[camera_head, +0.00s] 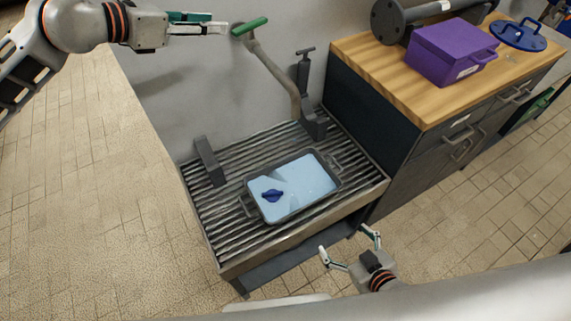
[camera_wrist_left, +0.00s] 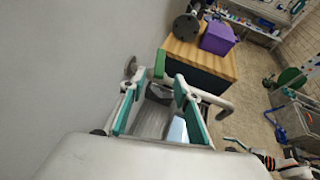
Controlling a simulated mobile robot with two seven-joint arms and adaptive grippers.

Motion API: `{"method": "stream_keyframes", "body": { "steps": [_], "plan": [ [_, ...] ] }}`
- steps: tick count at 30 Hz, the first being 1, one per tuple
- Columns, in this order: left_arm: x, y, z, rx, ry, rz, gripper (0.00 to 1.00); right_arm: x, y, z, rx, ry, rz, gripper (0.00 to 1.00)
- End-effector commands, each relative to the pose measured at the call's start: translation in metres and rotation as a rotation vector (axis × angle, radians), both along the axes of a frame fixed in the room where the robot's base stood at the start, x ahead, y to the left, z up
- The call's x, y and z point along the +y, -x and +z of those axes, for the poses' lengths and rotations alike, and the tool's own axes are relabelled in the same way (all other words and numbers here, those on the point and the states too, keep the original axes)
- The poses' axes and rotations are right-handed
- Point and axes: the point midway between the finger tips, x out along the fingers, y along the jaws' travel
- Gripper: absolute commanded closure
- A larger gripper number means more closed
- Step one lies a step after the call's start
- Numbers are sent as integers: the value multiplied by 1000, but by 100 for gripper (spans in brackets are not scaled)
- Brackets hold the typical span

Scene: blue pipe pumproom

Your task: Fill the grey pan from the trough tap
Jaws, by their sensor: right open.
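The grey pan (camera_head: 259,212) sits on the slatted trough (camera_head: 222,240) and holds a light-blue fill that looks like water (camera_head: 305,182). A small dark-blue piece (camera_head: 272,195) shows in the fill. The trough tap has a green handle (camera_head: 250,25) above a grey curved pipe (camera_head: 272,70); the handle also shows in the left wrist view (camera_wrist_left: 160,65). No stream is visible. My left gripper (camera_head: 228,29) is open, its fingertips close to the handle's left end; whether they touch is unclear. My right gripper (camera_head: 346,240) is open and empty in front of the trough.
A wooden-topped cabinet (camera_head: 395,90) stands right of the trough. It carries a purple box (camera_head: 446,52), a dark cylindrical fitting (camera_head: 405,22) and a blue round lid (camera_head: 518,36). Grey blocks (camera_head: 209,160) stand on the trough. The tiled floor at left is clear.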

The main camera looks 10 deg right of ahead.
Motion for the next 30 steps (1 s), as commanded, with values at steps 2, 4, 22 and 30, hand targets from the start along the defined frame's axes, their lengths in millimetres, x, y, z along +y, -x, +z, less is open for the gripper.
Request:
{"method": "stream_keyframes", "body": {
  "steps": [2,4,22,30],
  "plan": [
    [0,0,0,0,0,0,68,0,0,0,0,0,0,14],
    [0,0,0,0,0,0,68,0,0,0,0,0,0,14],
    [-34,-23,-16,5,2,3,68,-2,1,-8,5,10,1,14],
    [-58,-43,-29,7,0,5,68,-2,0,-6,0,10,0,14]
  ]
}}
